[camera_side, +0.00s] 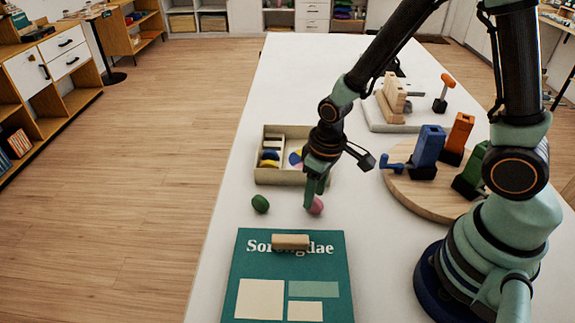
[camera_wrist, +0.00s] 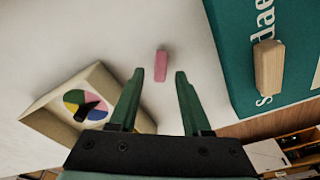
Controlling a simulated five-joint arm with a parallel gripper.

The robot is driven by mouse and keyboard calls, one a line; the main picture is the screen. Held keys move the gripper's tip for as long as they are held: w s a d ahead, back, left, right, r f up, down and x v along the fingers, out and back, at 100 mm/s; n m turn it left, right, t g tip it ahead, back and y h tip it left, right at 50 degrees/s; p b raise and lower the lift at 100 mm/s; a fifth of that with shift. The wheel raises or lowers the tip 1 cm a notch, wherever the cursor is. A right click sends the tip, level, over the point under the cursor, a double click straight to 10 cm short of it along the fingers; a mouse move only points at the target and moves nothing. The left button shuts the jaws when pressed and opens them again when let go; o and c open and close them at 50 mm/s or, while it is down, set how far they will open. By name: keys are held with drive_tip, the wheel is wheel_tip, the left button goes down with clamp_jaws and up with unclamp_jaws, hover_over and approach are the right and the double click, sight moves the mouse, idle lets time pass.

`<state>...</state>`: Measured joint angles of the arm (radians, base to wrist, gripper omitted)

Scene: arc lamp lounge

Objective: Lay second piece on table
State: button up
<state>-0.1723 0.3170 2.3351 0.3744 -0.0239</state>
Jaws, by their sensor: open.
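A pink piece (camera_side: 316,205) sits on the white table (camera_side: 235,215) just beyond my fingertips, with a dark green piece (camera_side: 260,204) apart to its left. In the wrist view a pink piece (camera_wrist: 160,66) lies on bare table ahead of the fingertips.
A shallow tray (camera_side: 284,178) with a coloured disc and small pieces stands behind. A teal book (camera_side: 270,265) with a wooden block (camera_side: 290,242) lies in front. A round board (camera_side: 430,200) with blue, orange and green tools is at right.

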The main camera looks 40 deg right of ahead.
wheel_tip(320, 180, up, 11)
drive_tip(key=s, duration=0.1)
wheel_tip(320, 180, up, 11)
drive_tip(key=m+t, duration=0.2)
drive_tip(key=t, duration=0.2)
hover_over(319, 202)
drive_tip(key=s+d, duration=0.3)
drive_tip(key=d, duration=0.3)
drive_tip(key=shift+a+f, duration=0.15)
drive_tip(key=shift+a, duration=0.1)
